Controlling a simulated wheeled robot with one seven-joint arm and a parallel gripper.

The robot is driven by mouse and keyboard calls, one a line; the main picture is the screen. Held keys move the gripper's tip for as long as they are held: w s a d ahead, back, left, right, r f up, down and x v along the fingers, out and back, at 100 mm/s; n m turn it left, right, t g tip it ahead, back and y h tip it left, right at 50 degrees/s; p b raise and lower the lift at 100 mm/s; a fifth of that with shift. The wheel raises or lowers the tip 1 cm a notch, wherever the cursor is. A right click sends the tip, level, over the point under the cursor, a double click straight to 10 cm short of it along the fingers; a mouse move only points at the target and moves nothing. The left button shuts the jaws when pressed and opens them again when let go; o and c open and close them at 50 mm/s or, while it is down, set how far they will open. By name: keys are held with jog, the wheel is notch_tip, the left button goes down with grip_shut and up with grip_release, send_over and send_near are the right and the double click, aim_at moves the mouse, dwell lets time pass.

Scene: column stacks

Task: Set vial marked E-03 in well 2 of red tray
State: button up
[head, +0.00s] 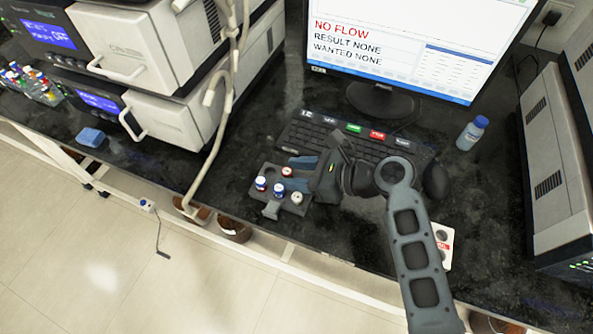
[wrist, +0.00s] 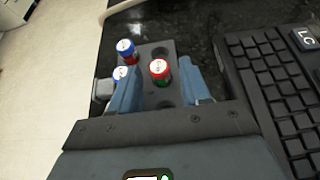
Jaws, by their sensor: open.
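A dark grey rack (head: 256,195) on the black bench holds several small capped vials. My gripper (head: 294,172) is open over the rack, its two blue fingers pointing left. I cannot read E-03 on any vial. No red tray is clearly visible.
A keyboard (head: 315,137) lies behind the rack, below a monitor (head: 420,45). A white item with red print (head: 444,240) is partly hidden by my arm. A bottle (head: 472,134) stands at right. The bench's front edge is close to the rack.

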jog(key=shift+f, duration=0.1)
jog(key=shift+f+b, duration=0.3)
jog(key=shift+b, duration=0.65)
jog(key=v, duration=0.8)
jog(key=shift+w+r, duration=0.1)
jog(key=shift+r, duration=0.05)
